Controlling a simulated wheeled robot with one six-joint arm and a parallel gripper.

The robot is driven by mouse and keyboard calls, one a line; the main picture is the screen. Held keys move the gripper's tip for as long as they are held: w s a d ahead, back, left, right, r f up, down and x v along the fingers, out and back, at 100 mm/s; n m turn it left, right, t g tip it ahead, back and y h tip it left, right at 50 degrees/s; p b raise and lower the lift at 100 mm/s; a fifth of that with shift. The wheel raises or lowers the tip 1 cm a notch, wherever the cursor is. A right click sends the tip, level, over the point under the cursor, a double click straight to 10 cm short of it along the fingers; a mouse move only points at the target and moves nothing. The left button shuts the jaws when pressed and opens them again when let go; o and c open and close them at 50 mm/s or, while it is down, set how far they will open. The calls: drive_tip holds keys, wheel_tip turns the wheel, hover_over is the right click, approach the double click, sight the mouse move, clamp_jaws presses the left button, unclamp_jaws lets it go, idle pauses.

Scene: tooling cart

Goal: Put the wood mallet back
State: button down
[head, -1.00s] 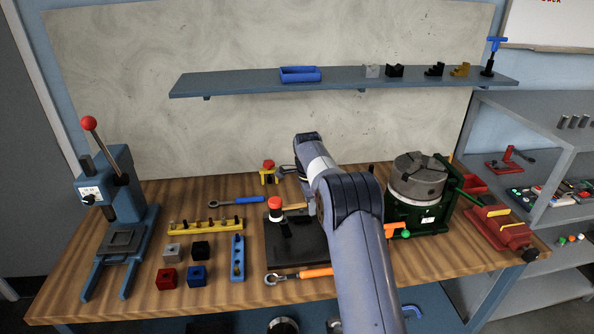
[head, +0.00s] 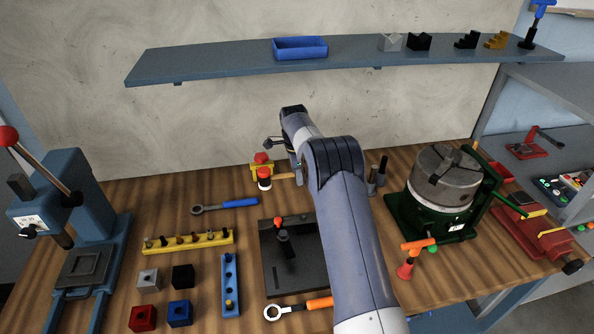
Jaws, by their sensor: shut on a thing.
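The wood mallet has a red and white head (head: 264,179) and a pale wooden handle (head: 285,176), in the middle of the head view. Its handle runs right to my gripper (head: 298,175), which is shut on it. My arm hides most of the gripper and the handle's far end. The mallet head appears in front of a yellow stand with a red top (head: 262,160). I cannot tell its exact height above the bench.
A black plate with an orange-topped fixture (head: 284,240) lies in front. A blue-handled wrench (head: 226,206) and a yellow rack (head: 188,241) lie left. Dark upright cylinders (head: 376,178) and a green chuck stand (head: 428,222) stand right. A shelf (head: 215,64) hangs above.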

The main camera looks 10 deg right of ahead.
drive_tip(key=b, duration=0.3)
hover_over(299, 198)
drive_tip(key=shift+w+a+f, duration=0.1)
drive_tip(key=shift+f, duration=2.1)
drive_tip(key=shift+f+b, duration=0.45)
drive_tip(key=shift+f, duration=0.7)
drive_tip(key=c, duration=1.2)
unclamp_jaws()
drive_tip(key=shift+o, duration=0.2)
drive_tip(key=r, duration=0.3)
drive_tip(key=r+b, duration=0.1)
drive_tip(key=r, duration=0.6)
drive_tip(key=shift+a+r, duration=0.35)
drive_tip(key=shift+r, duration=0.05)
drive_tip(key=f, duration=0.7)
drive_tip(key=f+p, duration=0.1)
drive_tip(key=f, duration=0.3)
drive_tip(key=shift+d, duration=0.35)
drive_tip(key=shift+r+p, duration=0.3)
drive_tip(key=shift+r, duration=0.25)
